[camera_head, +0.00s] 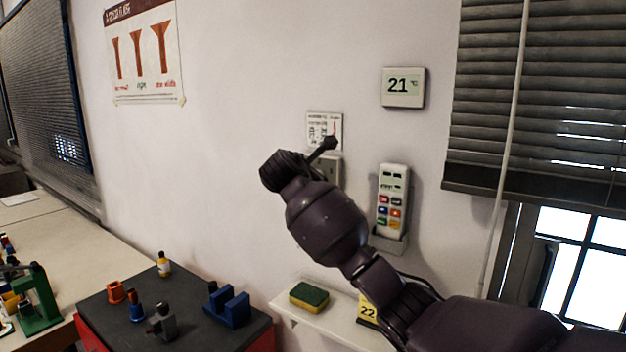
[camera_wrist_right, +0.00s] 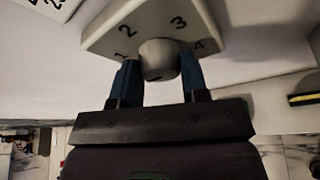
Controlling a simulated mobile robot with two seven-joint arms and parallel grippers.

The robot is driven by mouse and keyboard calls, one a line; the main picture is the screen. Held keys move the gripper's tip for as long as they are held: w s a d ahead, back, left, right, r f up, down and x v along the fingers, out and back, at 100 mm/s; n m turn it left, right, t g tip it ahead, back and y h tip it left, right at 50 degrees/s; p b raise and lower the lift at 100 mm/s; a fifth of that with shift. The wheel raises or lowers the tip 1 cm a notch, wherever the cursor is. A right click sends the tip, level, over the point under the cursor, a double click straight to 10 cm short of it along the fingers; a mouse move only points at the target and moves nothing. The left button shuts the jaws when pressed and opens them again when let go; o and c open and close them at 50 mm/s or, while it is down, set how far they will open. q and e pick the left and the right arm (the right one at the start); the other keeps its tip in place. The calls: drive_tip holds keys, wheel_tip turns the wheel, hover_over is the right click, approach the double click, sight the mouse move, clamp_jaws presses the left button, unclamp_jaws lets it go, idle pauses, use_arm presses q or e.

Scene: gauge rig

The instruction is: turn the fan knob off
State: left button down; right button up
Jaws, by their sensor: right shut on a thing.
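The fan knob (camera_wrist_right: 158,58) is a round, pale grey knob on a light control box (camera_wrist_right: 205,38) marked 1, 2, 3 and 4, seen close up in the right wrist view. The two blue fingers of my right gripper (camera_wrist_right: 158,78) are on either side of the knob, shut on it. I cannot tell which number the knob points to. In the head view the box (camera_head: 335,168) is on the wall, partly covered by my right arm and gripper (camera_head: 328,146); the knob is hidden there. My left gripper is not in view.
A wall holder with a remote (camera_head: 391,200) is right of the box, below a thermostat (camera_head: 403,88) reading 21. A small notice (camera_head: 322,126) is above the box. A shelf (camera_head: 340,322) below carries a sponge (camera_head: 309,297) and a yellow 22 tag (camera_head: 367,309).

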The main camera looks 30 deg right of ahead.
drive_tip(key=n+g, duration=0.2)
drive_tip(key=n, duration=0.1)
drive_tip(key=shift+w+h, duration=0.1)
drive_tip(key=shift+h, duration=0.2)
drive_tip(key=shift+n+g, duration=0.3)
drive_tip(key=shift+n, duration=0.1)
drive_tip(key=o, duration=0.9)
drive_tip(key=shift+a, duration=0.1)
drive_tip(key=shift+v, duration=5.3)
